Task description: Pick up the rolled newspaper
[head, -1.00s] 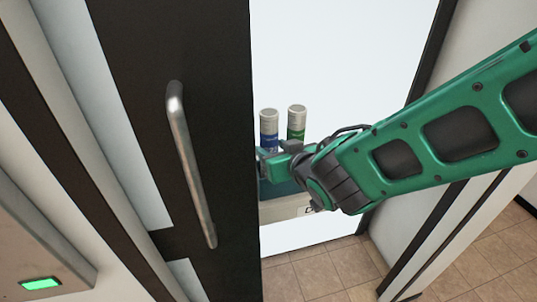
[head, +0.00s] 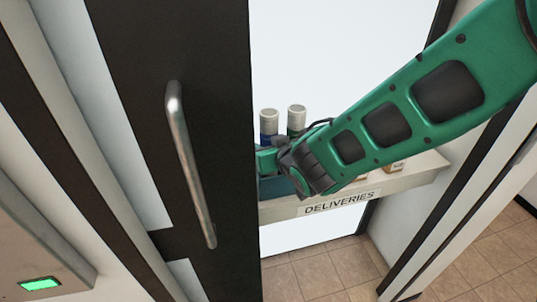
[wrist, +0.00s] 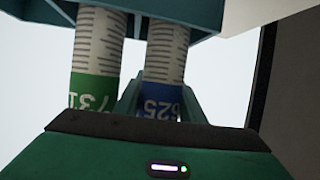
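Two rolled newspapers stand upright side by side in a teal bin (head: 275,188). The blue-banded roll (head: 268,121) is on the left and the green-banded roll (head: 297,117) on the right. In the upside-down wrist view, the blue-banded roll (wrist: 163,55) reads 625 and the green-banded roll (wrist: 95,55) reads 731. My gripper (wrist: 160,105) is open, with its fingers on either side of the blue-banded roll. Contact is hard to tell. In the head view, my wrist hides part of the bin and the rolls' lower parts.
The bin stands on a pale shelf (head: 415,178) labelled DELIVERIES. A small box (head: 392,167) sits on it, partly behind my arm. A dark door with a metal handle (head: 190,165) stands close on the left. A dark frame edges the opening on the right.

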